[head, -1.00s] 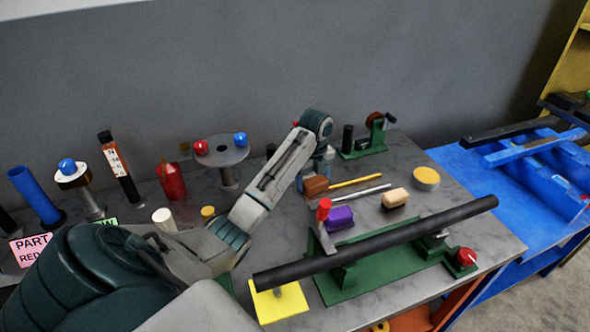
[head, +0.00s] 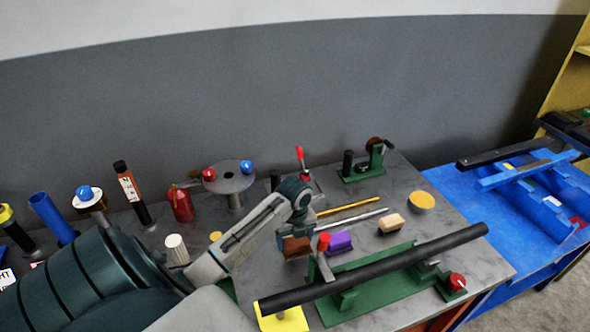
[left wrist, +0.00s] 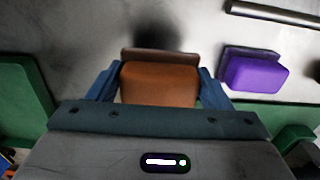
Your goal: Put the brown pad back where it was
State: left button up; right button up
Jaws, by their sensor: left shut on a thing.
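The brown pad (head: 296,247) is in my left gripper, just left of the purple pad in the head view. In the left wrist view the brown pad (left wrist: 160,82) sits between the two blue fingers of my left gripper (left wrist: 158,88), which are shut on its sides. A dark shadow shows on the grey table beyond it; I cannot tell whether the pad touches the table. The purple pad (head: 340,242) lies to the right, and it also shows in the left wrist view (left wrist: 254,70). A tan pad (head: 390,224) lies farther right. My right gripper is not in view.
A long black bar (head: 400,262) rests on a green fixture (head: 375,290) in front, with a red-topped clamp (head: 323,246) close by the pad. A yellow rod (head: 348,206) and a silver rod (head: 352,220) lie behind. A yellow disc (head: 421,201) lies at right.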

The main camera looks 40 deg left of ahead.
aim_at(295, 247)
pick_arm(q)
notch_tip(295, 247, down, 4)
jog(key=shift+f+p, duration=0.1)
jog(key=shift+p, duration=0.65)
jog(key=shift+f, duration=0.1)
jog(key=o, duration=0.9)
jog(key=shift+f, duration=0.1)
